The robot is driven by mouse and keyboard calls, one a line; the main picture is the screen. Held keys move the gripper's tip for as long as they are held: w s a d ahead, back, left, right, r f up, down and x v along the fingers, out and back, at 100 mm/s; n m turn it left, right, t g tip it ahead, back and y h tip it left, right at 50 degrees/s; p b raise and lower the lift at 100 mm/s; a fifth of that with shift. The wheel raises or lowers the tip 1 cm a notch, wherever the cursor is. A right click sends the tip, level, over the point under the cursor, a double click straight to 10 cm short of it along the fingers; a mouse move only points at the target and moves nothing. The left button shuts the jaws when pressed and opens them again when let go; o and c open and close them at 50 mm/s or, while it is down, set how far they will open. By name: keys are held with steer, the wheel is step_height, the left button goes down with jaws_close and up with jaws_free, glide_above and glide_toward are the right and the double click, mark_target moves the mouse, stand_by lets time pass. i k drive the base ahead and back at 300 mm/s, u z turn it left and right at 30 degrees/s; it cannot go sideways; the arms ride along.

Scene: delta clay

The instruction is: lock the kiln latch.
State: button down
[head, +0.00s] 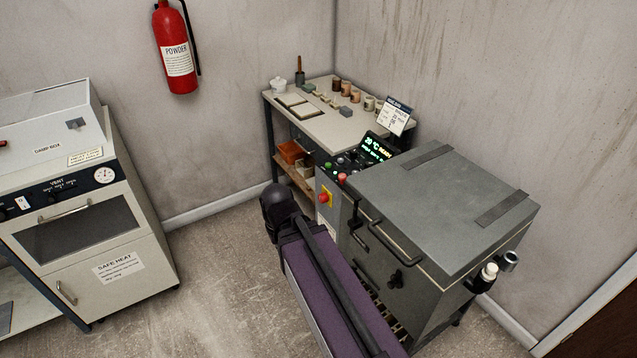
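The kiln (470,190) is a grey metal box at the right, with a flat lid that looks closed. A dark bar handle (392,244) runs along the lid's front edge. Below it, a small dark fitting with a knob (397,278) sits on the kiln's front face and looks like the latch. Its exact position is too small to read. My purple arm with a black joint stands in front of the kiln and covers part of its lower front. My gripper does not show, so its fingers and anything in them are hidden.
A control panel (345,165) with a lit display and a red button adjoins the kiln's left side. Behind it is a worktable (325,125) with pots and tiles. A damp box cabinet (75,215) stands at the left. The floor (210,270) between is clear.

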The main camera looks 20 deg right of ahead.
mark_target(342, 177)
steer(key=u, duration=0.25)
steer(key=k, duration=1.25)
steer(key=z, duration=0.6)
steer(key=i, duration=1)
